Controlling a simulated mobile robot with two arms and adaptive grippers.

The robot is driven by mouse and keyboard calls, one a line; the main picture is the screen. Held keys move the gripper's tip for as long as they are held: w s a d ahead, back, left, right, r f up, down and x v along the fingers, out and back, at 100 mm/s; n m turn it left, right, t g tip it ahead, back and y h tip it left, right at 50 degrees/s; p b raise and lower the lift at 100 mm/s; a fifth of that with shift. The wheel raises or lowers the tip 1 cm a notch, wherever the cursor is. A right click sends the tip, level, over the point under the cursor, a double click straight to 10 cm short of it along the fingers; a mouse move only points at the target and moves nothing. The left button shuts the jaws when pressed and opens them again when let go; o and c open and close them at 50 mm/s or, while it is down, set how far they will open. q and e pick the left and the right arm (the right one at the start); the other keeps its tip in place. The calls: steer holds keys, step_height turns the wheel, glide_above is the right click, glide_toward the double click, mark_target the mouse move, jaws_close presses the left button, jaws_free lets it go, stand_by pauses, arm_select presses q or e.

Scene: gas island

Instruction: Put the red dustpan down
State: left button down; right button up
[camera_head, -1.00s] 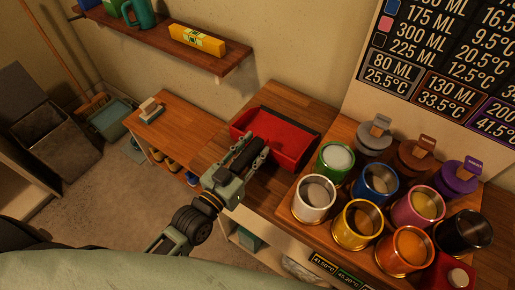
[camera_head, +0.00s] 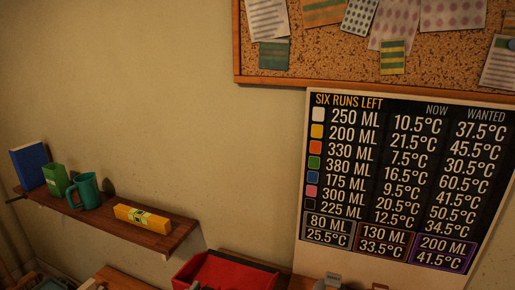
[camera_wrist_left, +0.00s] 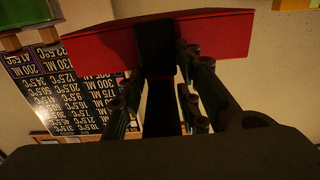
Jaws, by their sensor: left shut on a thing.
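The red dustpan (camera_head: 228,273) shows only in part at the bottom edge of the head view, in front of the wall. In the left wrist view its red pan (camera_wrist_left: 222,34) spans the top, and its dark handle (camera_wrist_left: 158,45) runs down between the fingers. My left gripper (camera_wrist_left: 160,85) is shut on that handle. The head view does not show my left gripper. Whether the pan touches the wooden top beneath it cannot be told from these frames. My right gripper is in neither view.
A wall shelf (camera_head: 150,234) at left holds a blue book (camera_head: 29,164), a green box (camera_head: 55,179), a teal mug (camera_head: 85,191) and a yellow box (camera_head: 141,218). A temperature board (camera_head: 395,180) stands at right, below a corkboard (camera_head: 335,50). The worktop is mostly out of view.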

arm_select(q)
step_height(320, 180, up, 4)
steer(key=shift+r+p, duration=0.1)
steer(key=shift+p, duration=1)
steer(key=s+f+b, duration=0.1)
steer(key=s+a+f+n+y+b, duration=0.1)
steer(key=s, duration=0.1)
steer(key=s+a+f+n+y+b, duration=0.1)
steer(key=f, duration=0.1)
steer(key=shift+s+t, duration=0.25)
steer(key=shift+t, duration=0.15)
steer(key=s+a+f+n+y+b, duration=0.2)
steer(key=s+a+y+b, duration=0.1)
steer(key=s+a+y, duration=0.1)
steer(key=shift+s+a+f, duration=0.4)
steer(key=shift+s+a, duration=0.1)
steer(key=shift+s, duration=0.35)
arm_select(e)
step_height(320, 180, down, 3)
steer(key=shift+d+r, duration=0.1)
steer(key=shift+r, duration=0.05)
arm_select(q)
steer(key=shift+w+d, duration=0.1)
steer(key=shift+w, duration=0.05)
